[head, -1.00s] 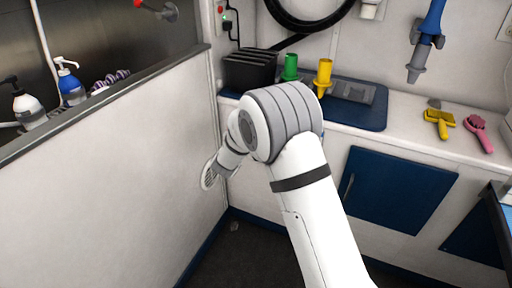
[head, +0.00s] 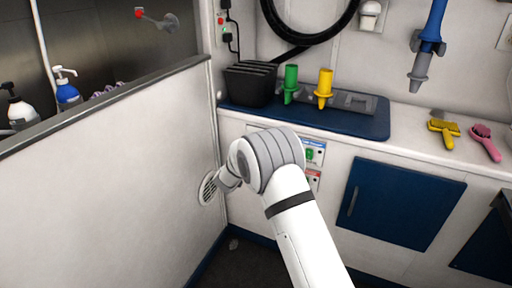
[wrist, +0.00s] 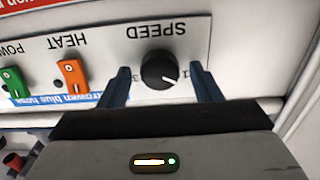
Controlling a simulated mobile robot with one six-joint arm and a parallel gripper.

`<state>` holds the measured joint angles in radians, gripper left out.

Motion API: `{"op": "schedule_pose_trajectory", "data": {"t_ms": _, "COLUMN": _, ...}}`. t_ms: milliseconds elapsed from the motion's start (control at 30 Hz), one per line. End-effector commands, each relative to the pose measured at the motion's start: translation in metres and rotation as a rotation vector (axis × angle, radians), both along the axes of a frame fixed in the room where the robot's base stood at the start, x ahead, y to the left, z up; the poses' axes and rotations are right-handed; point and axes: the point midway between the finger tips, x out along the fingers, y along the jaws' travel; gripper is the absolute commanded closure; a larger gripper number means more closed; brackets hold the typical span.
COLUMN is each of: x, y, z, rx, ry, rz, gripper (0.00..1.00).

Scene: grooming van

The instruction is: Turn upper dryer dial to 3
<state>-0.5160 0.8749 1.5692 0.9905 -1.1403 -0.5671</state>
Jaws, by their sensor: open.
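In the wrist view, which shows the panel upside down, the black dial (wrist: 162,70) marked SPEED sits on a white panel. Its white pointer line points right in the picture, toward the "1"; a "3" shows at its left. My gripper (wrist: 160,71) is open, with one dark finger on each side of the dial. I cannot tell whether the fingers touch it. A blue label (wrist: 100,99) borders this panel. In the head view, the upper dryer panel (head: 314,153) shows partly behind my arm. My gripper and the dial are hidden there.
An orange HEAT switch (wrist: 72,77) and a green POWER switch (wrist: 13,84) sit left of the dial. A lower panel with a red label (head: 313,176) is below. The counter above holds green (head: 291,82) and yellow (head: 325,87) nozzles. A white partition (head: 120,170) stands left.

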Motion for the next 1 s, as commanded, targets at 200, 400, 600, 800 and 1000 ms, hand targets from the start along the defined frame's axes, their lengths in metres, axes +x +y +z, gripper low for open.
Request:
{"op": "schedule_pose_trajectory", "data": {"t_ms": 200, "x": 0.0000, "y": 0.0000, "z": 0.0002, "rx": 0.000, "ry": 0.000, "rz": 0.000, "gripper": 0.44}}
{"op": "schedule_pose_trajectory", "data": {"t_ms": 400, "x": 0.0000, "y": -0.0001, "z": 0.0003, "rx": 0.000, "ry": 0.000, "rz": 0.000, "gripper": 0.61}}
{"op": "schedule_pose_trajectory", "data": {"t_ms": 600, "x": -0.0001, "y": -0.0002, "z": 0.0002, "rx": 0.000, "ry": 0.000, "rz": 0.000, "gripper": 0.77}}
{"op": "schedule_pose_trajectory", "data": {"t_ms": 800, "x": -0.0001, "y": -0.0004, "z": 0.0001, "rx": 0.002, "ry": -0.001, "rz": 0.000, "gripper": 0.85}}
{"op": "schedule_pose_trajectory", "data": {"t_ms": 1000, "x": 0.0000, "y": -0.0006, "z": -0.0006, "rx": 0.037, "ry": -0.013, "rz": -0.001, "gripper": 0.85}}
